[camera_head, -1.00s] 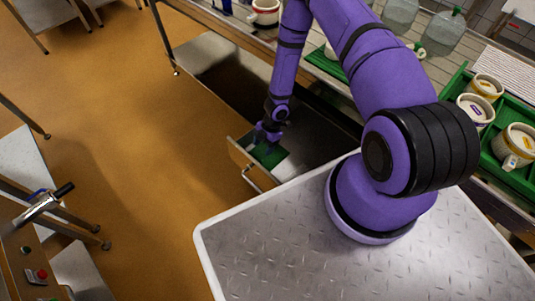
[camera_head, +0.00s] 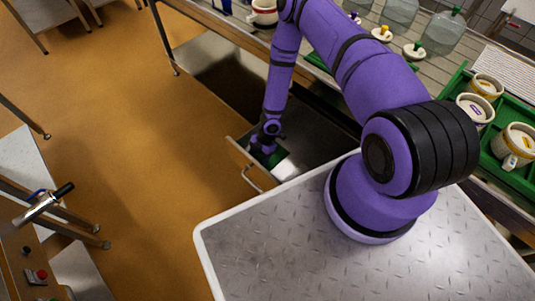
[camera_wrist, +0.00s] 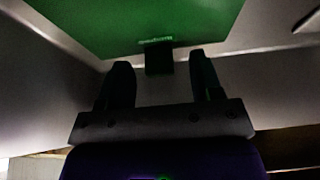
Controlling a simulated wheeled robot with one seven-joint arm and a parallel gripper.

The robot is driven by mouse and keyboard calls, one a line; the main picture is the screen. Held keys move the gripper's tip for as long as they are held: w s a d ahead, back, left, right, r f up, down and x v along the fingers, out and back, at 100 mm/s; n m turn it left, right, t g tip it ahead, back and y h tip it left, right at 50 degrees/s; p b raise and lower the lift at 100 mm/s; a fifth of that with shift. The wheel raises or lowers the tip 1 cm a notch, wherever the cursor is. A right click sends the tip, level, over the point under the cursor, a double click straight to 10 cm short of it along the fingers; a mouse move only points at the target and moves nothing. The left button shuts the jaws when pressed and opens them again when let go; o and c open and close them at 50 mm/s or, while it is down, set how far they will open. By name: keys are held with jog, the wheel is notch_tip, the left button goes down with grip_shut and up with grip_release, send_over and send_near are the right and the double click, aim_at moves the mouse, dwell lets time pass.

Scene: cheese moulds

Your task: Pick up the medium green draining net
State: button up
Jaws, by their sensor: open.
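The green draining net (camera_head: 276,158) lies in an open drawer (camera_head: 300,160) under the work table, partly hidden by my gripper in the head view. In the wrist view the net (camera_wrist: 150,22) is a flat green sheet with small lettering and a dark tab (camera_wrist: 159,58) on its near edge. My gripper (camera_wrist: 161,80) is open, and its two fingers stand either side of the tab's line, just short of it. Nothing is between the fingers. In the head view my gripper (camera_head: 262,150) is low inside the drawer. Whether it touches the net cannot be told.
The drawer front with its handle (camera_head: 252,179) and the drawer walls stand close around my gripper. Above is the work table with a green tray (camera_head: 490,150) of several white moulds and several clear jugs (camera_head: 442,32).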

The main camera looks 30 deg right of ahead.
grip_shut()
